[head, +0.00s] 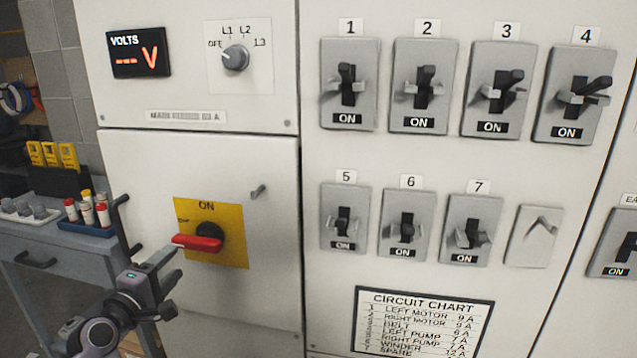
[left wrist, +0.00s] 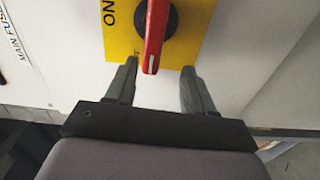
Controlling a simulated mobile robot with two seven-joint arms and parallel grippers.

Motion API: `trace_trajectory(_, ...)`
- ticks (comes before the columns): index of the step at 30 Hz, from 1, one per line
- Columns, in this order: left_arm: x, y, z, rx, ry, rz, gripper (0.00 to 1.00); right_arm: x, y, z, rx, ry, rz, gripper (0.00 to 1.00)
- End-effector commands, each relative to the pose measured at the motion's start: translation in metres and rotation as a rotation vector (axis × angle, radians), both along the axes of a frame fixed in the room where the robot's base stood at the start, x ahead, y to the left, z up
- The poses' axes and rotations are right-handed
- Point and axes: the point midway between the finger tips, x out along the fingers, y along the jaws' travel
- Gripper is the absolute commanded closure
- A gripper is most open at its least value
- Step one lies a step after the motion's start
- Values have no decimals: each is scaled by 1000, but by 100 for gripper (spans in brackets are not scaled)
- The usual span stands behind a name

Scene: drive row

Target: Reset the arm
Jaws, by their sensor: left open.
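My left gripper (head: 168,268) is in front of the cabinet, just below and left of the red rotary handle (head: 197,243). The handle sits on a black hub over a yellow plate (head: 230,255) marked ON, and its red lever points left in the head view. In the left wrist view, my left gripper (left wrist: 157,90) is open, its two fingers apart. The red handle (left wrist: 155,40) lies ahead of the gap between them, its tip near the fingertip line. I cannot tell whether they touch. My right gripper is not in view.
Numbered breakers (head: 418,98) with ON labels fill the right panel, above a circuit chart (head: 424,322). A selector knob (head: 236,58) and volts display (head: 139,52) are above the handle. A cart (head: 60,240) with trays stands left.

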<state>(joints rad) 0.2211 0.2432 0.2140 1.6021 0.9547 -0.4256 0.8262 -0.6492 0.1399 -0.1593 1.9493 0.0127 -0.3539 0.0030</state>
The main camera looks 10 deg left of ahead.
Motion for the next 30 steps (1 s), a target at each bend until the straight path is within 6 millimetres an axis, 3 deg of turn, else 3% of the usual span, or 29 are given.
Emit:
trace_trajectory(5, -37, -32, -71, 286, 120, -46, 47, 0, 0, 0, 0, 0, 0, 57)
trace_trajectory(9, -89, -67, -136, 613, 217, -135, 47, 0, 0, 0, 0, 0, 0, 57)
trace_trajectory(15, -177, -115, -203, 1047, 294, -319, 47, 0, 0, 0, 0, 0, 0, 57)
trace_trajectory(18, -220, -136, -224, 1236, 304, -418, 47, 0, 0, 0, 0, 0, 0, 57)
trace_trajectory(22, -263, -157, -239, 1415, 293, -523, 47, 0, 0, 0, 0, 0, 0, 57)
trace_trajectory(25, -283, -167, -243, 1498, 282, -576, 47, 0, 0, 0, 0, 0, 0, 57)
trace_trajectory(30, -295, -172, -245, 1551, 273, -606, 47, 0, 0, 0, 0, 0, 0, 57)
